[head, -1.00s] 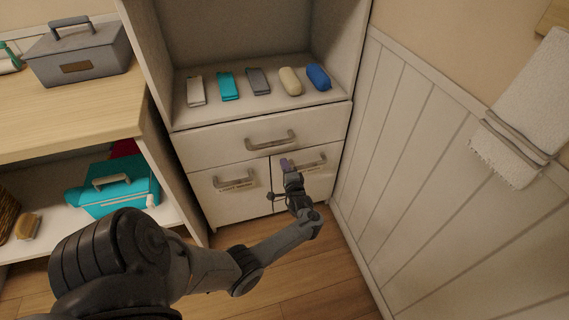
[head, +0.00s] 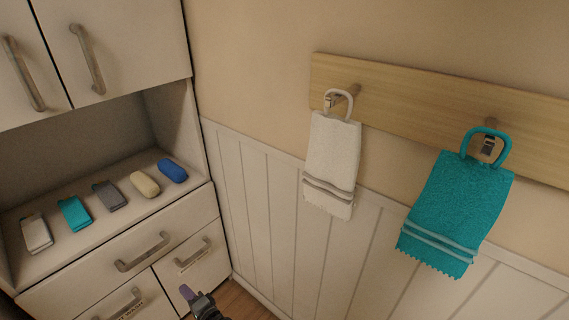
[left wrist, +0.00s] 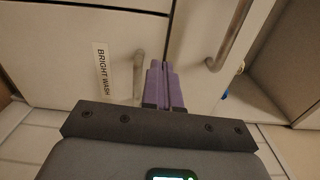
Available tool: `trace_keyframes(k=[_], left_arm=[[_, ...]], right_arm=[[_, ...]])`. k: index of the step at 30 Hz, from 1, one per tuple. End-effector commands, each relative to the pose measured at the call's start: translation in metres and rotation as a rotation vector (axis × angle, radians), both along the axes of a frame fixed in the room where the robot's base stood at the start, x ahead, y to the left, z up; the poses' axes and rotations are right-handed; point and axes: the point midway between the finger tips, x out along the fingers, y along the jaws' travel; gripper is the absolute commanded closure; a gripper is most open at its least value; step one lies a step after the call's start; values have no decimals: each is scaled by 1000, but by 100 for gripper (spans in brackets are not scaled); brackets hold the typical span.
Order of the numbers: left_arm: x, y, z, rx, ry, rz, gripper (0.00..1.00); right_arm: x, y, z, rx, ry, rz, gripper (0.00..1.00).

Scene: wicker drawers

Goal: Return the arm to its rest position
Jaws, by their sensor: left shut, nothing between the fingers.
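My left gripper (head: 188,292) shows at the bottom of the head view, in front of the lower right door of the white cabinet (head: 185,210). In the left wrist view its purple fingers (left wrist: 165,86) are together with nothing between them. They point at the cabinet front, between a handle and a door labelled "BRIGHT WASH" (left wrist: 102,72). I cannot tell how close the fingertips are to the doors. Most of the left arm is out of the head view. My right gripper is not in view.
The cabinet's drawer and doors look closed. Its open shelf holds a white, a teal and a grey folded item, a beige bar (head: 145,184) and a blue bar (head: 172,171). A white towel (head: 332,160) and a teal towel (head: 458,212) hang from a wooden rail (head: 410,110) at right.

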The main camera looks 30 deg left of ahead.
Motion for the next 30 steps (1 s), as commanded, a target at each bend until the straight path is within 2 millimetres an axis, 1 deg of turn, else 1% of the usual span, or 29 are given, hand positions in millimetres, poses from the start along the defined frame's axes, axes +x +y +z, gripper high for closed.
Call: trace_keyframes(k=[1, 2, 3, 5, 6, 8, 9, 10, 11, 13, 14, 17, 18, 20, 21, 23, 24, 26, 27, 30], left_arm=[[-20, 2, 8, 7, 41, -2, 100], [-30, 4, 10, 12, 63, -6, 100], [-44, 6, 17, 24, 86, -14, 100], [-62, 10, 37, 48, 101, -37, 100], [-69, 12, 53, 62, 100, -67, 100], [-75, 13, 76, 47, 82, -126, 100], [-75, 12, 91, 12, 56, -171, 100], [-73, 8, 101, -26, 29, -210, 100], [-70, 3, 110, -73, -3, -248, 100], [-59, -15, 128, -207, -78, -337, 100], [-54, -26, 135, -272, -108, -374, 100], [-36, -74, 163, -512, -196, -487, 100], [-31, -99, 175, -618, -221, -527, 100], [-25, -139, 195, -778, -245, -577, 100], [-24, -166, 209, -879, -252, -603, 100], [-25, -204, 230, -1019, -250, -629, 100], [-29, -229, 244, -1105, -239, -641, 100], [-35, -260, 265, -1217, -220, -647, 100], [-40, -279, 278, -1283, -204, -646, 100], [-53, -314, 306, -1404, -160, -622, 100]], right_arm=[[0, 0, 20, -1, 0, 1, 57], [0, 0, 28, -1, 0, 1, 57], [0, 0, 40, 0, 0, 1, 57], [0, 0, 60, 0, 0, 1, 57], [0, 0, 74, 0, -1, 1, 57], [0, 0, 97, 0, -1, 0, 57], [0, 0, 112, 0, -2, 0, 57], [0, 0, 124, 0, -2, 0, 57], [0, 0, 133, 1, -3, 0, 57], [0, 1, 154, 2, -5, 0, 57], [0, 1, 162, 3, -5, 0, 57], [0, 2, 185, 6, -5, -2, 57], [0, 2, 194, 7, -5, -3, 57], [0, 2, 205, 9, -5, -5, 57], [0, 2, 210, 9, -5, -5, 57], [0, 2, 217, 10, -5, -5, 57], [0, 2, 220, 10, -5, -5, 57], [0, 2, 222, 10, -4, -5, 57], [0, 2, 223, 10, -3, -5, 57], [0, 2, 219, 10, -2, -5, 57]])
